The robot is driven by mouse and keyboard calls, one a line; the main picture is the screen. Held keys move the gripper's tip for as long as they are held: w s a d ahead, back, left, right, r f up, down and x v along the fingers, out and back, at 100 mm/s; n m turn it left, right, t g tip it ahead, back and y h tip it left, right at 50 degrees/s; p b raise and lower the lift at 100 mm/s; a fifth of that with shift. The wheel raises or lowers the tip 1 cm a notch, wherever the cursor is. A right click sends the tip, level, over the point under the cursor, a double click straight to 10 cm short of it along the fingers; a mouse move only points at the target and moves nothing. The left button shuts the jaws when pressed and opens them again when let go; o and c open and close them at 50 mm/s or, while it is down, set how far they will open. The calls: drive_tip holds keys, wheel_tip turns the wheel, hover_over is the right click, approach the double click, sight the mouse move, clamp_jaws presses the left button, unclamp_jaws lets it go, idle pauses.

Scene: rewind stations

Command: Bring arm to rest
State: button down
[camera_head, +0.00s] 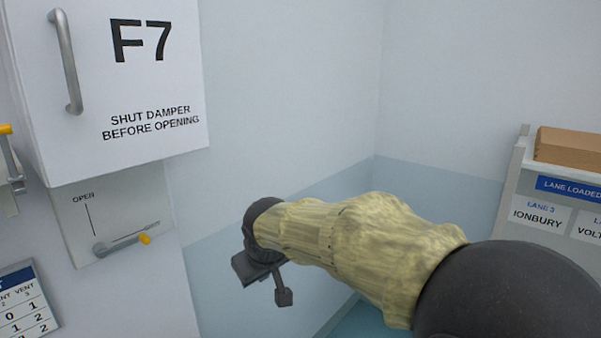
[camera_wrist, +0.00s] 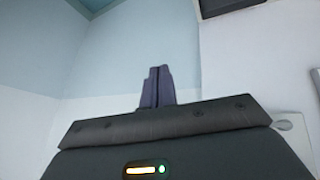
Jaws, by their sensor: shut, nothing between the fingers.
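My arm reaches from the lower right of the head view toward the middle, with a yellowish sleeve over part of it. My gripper (camera_head: 283,297) hangs at its end in front of the wall, apart from the cabinet and the damper lever. In the wrist view the two dark fingers of my gripper (camera_wrist: 156,88) stand together, shut and empty, with wall behind them.
A white cabinet marked F7 (camera_head: 175,80) hangs upper left with a grey handle (camera_head: 65,62). Below it is a lever with an orange tip (camera_head: 122,245), beside an OPEN mark. A number chart (camera_head: 24,305) is lower left. A rack (camera_head: 545,190) with a brown box (camera_head: 568,147) stands right.

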drive_tip(key=s+d+f+m+g+h, duration=0.1)
drive_tip(key=s+d+f+m+g, duration=0.1)
drive_tip(key=s+d+f, duration=0.6)
drive_tip(key=s+d+f+m+g, duration=0.1)
drive_tip(key=s+d+f+m, duration=0.4)
drive_tip(key=d, duration=1)
wheel_tip(320, 180, down, 4)
drive_tip(key=s, duration=0.2)
drive_tip(key=shift+s+f+m+g+h, duration=0.25)
drive_tip(key=shift+s+m+g+h, duration=0.05)
drive_tip(key=shift+s+g+h, duration=0.1)
drive_tip(key=shift+a, duration=0.1)
